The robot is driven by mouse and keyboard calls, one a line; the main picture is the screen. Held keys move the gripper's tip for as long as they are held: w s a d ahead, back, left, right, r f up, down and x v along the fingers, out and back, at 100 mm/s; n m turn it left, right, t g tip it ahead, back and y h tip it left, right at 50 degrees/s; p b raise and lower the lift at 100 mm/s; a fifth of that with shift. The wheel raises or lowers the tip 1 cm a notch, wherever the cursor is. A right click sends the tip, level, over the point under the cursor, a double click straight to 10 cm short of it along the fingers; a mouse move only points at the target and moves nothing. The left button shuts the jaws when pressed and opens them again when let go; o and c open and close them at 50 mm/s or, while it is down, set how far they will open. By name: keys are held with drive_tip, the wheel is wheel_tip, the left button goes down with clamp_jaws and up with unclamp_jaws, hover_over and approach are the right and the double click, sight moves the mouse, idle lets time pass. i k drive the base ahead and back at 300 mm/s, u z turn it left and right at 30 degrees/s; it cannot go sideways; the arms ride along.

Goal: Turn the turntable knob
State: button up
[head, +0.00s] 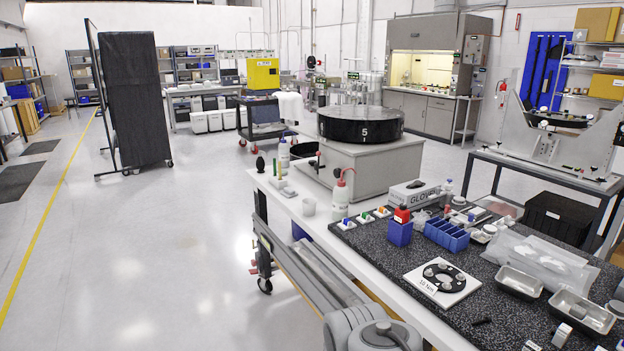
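The turntable (360,125) is a wide black drum with a white "5" on its side. It sits on a grey box (372,170) at the far end of the white workbench. A small dark part (318,160) shows at the box's left side; it may be the knob, but it is too small to tell. A black oval thing (260,163) stands at the bench's far left corner. Part of my grey arm shows at the bottom edge, well short of the turntable. My gripper is not in view.
A red-capped wash bottle (341,196) stands in front of the grey box. Blue bins (446,235), a glove box (414,193), a round black plate (443,280) and metal trays (582,312) cover the dark mat. The floor (170,250) left of the bench is clear.

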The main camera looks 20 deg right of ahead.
sight(337, 172)
drive_tip(key=z, duration=0.45)
drive_tip(key=k, duration=0.65)
drive_tip(key=u, duration=0.7)
drive_tip(key=i, duration=1.4)
drive_tip(key=z, duration=0.65)
drive_tip(key=i, duration=0.5)
drive_tip(key=z, duration=0.6)
